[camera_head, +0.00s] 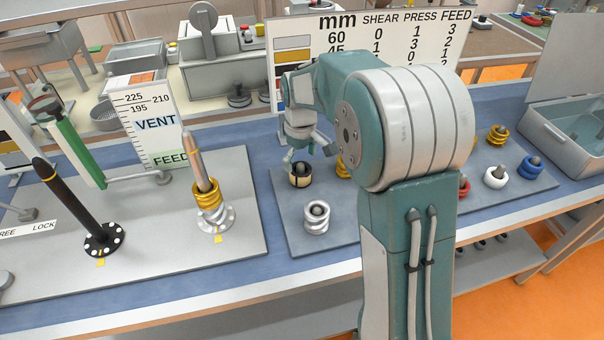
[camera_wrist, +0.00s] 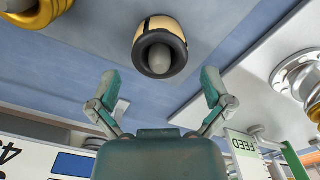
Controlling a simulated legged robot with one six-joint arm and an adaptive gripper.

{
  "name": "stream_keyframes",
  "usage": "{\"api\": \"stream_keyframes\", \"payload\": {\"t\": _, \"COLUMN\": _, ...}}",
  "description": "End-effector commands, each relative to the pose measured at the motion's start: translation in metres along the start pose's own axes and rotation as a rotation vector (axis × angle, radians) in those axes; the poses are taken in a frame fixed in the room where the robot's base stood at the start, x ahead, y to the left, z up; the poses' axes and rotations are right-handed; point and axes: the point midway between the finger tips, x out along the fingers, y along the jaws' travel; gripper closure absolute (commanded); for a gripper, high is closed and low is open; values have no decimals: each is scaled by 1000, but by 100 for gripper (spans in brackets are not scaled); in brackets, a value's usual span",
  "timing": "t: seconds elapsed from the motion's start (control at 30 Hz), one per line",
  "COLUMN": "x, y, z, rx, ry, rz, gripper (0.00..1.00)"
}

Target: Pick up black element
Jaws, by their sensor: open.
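The black element (camera_head: 300,181), a short ring with black and cream bands, sits on a peg of the grey plate, left of a yellow element. In the wrist view the black element (camera_wrist: 148,68) is at the top centre, its dark rim around a grey peg tip. My gripper (camera_head: 308,158) is just above it in the head view, partly hidden by my arm. In the wrist view my gripper (camera_wrist: 160,84) has its two fingers spread wide, with nothing between them. The element lies beyond the fingertips, apart from them.
A silver element (camera_head: 316,217) stands in front and a yellow one (camera_head: 343,168) close beside. Red (camera_head: 463,187), white (camera_head: 495,177) and blue (camera_head: 531,168) elements stand right of my arm. A post with gold rings (camera_head: 209,195) stands left. A sign board (camera_head: 350,45) rises behind.

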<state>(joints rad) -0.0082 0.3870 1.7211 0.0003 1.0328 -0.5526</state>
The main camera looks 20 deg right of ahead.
Motion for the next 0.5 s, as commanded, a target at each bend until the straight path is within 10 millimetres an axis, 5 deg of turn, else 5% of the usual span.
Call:
{"api": "stream_keyframes", "payload": {"t": 0.3, "x": 44, "y": 4, "z": 2, "rx": 0, "ry": -3, "rz": -1, "gripper": 0}}
{"api": "stream_keyframes", "payload": {"t": 0.5, "x": 51, "y": 4, "z": 2, "rx": 0, "ry": 0, "rz": 0, "gripper": 0}}
